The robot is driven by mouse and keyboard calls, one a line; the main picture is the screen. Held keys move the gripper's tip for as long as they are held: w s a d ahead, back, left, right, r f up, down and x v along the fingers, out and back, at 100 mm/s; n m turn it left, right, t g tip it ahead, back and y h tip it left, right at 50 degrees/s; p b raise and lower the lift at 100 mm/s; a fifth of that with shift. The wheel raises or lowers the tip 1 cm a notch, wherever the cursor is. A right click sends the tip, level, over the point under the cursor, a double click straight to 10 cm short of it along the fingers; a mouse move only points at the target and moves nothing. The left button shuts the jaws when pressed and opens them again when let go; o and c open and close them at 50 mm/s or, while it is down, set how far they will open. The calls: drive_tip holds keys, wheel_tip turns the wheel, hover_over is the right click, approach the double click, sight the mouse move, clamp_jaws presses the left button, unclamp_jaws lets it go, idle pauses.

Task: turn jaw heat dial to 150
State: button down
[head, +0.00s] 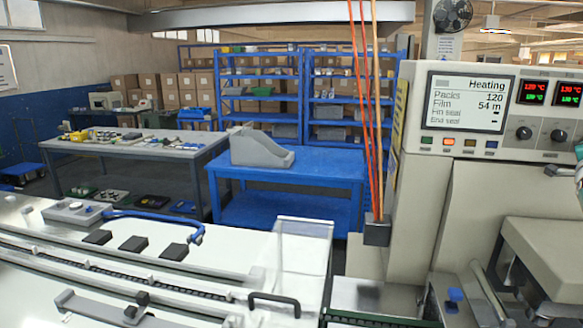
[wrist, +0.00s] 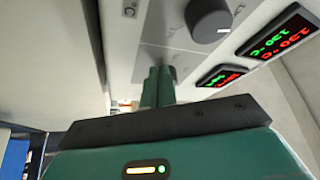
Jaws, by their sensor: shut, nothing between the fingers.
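Two dark round dials, left (head: 523,133) and right (head: 558,135), sit on the wrapper's control panel in the head view, each below a temperature display. The left display (head: 533,92) reads about 120 °C and the right display (head: 567,94) about 130 °C. I cannot read which dial is for jaw heat. My gripper (wrist: 158,84) is shut and empty, its green fingers pointing at the panel. A dark dial (wrist: 208,20) with a white mark stands right of the fingertips in the wrist view, apart from them. The fingers partly hide the panel behind them.
The wrapper's screen (head: 466,103) shows "Heating", Packs 120 and Film 54 m. Small coloured buttons (head: 449,142) lie under it. A cream machine housing (head: 545,245) stands below the panel. A blue table (head: 290,167) and shelves are further back.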

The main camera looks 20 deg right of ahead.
drive_tip(key=shift+r, duration=0.35)
idle(0.3)
drive_tip(key=shift+a+f, duration=0.1)
drive_tip(key=shift+a, duration=0.05)
drive_tip(key=s+a, duration=0.2)
drive_tip(key=s, duration=0.1)
drive_tip(key=s+a, duration=0.1)
drive_tip(key=s, duration=0.1)
drive_tip(key=shift+a+f, duration=0.1)
drive_tip(key=shift+f, duration=0.05)
idle(0.4)
